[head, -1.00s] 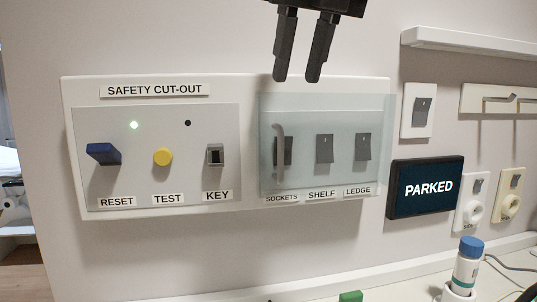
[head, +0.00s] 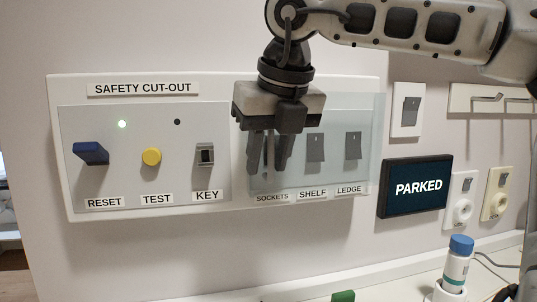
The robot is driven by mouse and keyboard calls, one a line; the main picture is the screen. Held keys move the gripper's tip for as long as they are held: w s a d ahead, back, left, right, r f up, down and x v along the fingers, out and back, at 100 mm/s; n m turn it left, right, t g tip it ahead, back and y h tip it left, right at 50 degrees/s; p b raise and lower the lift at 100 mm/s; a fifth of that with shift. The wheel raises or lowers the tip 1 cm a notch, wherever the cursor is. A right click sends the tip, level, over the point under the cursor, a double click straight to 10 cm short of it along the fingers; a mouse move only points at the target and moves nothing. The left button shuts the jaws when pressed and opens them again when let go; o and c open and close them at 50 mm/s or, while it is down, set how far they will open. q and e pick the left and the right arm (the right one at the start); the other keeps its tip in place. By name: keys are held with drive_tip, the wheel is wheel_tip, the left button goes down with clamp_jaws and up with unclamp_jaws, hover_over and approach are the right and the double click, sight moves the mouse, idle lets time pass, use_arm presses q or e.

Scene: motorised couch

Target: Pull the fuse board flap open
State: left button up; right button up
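The fuse board flap (head: 335,114) is a clear pane over the right half of the white wall panel. It looks shut, lying over the rocker switches labelled SOCKETS, SHELF and LEDGE. Its upright grey handle is at its left side, now mostly hidden by my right gripper. My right gripper (head: 267,170) points down in front of that left side. Its fingers are apart, one on each side of where the handle is. I cannot tell whether they touch it. My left gripper is not in view.
Left of the flap are a blue RESET switch (head: 91,153), a yellow TEST button (head: 151,157) and a KEY switch (head: 206,155). A dark PARKED display (head: 416,187) is at the right. A blue-capped bottle (head: 457,262) stands below it.

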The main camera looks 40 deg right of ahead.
clamp_jaws()
drive_tip(key=shift+s, duration=0.1)
